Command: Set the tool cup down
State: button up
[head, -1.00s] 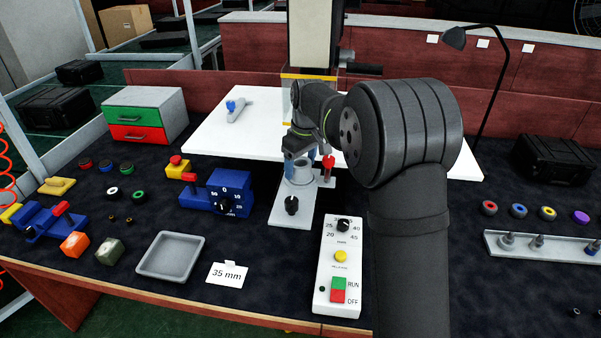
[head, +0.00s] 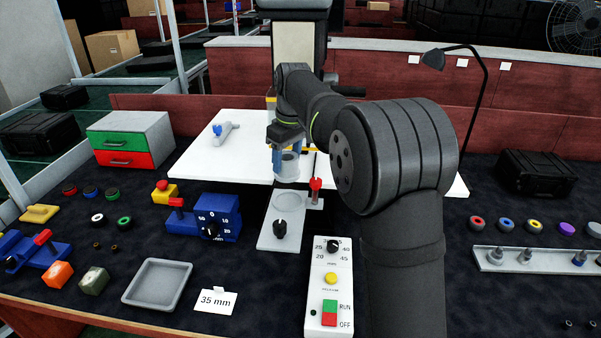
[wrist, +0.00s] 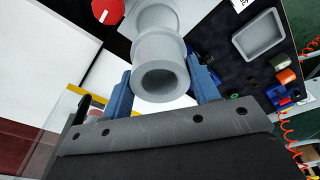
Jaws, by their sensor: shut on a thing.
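The tool cup (head: 287,170) is a grey cylinder held upright in the head view, above and behind the round seat (head: 289,205) of a pale grey fixture plate (head: 268,240). The seat shows empty. My gripper (head: 287,158) has blue fingers, one on each side of the cup, and is shut on it. In the wrist view the cup (wrist: 160,52) shows its open round end towards the camera, between the blue fingers of my gripper (wrist: 162,88). The gap between the cup's underside and what lies below is hard to judge.
A red-topped post (head: 315,186) stands right beside the seat, and a black knob (head: 280,229) is on the plate in front. A blue dial block (head: 215,220) is to the left. A control box (head: 329,290) is in front. A white board (head: 240,150) lies behind.

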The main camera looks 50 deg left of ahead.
jog(key=shift+d+r, duration=0.1)
jog(key=shift+r, duration=0.55)
jog(key=w+d+r, duration=0.2)
jog(key=w+d, duration=0.3)
jog(key=d, duration=0.2)
jog(key=w+d+r, duration=0.3)
jog(key=w+d, duration=0.3)
jog(key=d, duration=0.1)
jog(key=w+d+f+m, duration=0.2)
jog(key=w+d+m, duration=0.15)
jog(key=w, duration=0.65)
jog(key=w+d+f+m+t, duration=0.1)
jog(key=w+d+m, duration=0.1)
jog(key=w+m, duration=0.5)
jog(key=w+d+f+m, duration=0.2)
jog(key=w+m, duration=0.1)
jog(key=w, duration=0.9)
jog(key=shift+h, duration=0.3)
jog(key=a+f, duration=0.2)
jog(key=a, duration=0.1)
jog(key=a+f, duration=0.3)
jog(key=a, duration=0.1)
jog(key=s+a+f, duration=0.1)
jog(key=a+f, duration=0.1)
jog(key=a, duration=0.2)
jog(key=shift+a+f, duration=0.1)
jog(key=shift+f, duration=0.05)
jog(key=shift+s+f, duration=0.1)
jog(key=shift+f, duration=1.8)
jog(key=shift+f, duration=0.1)
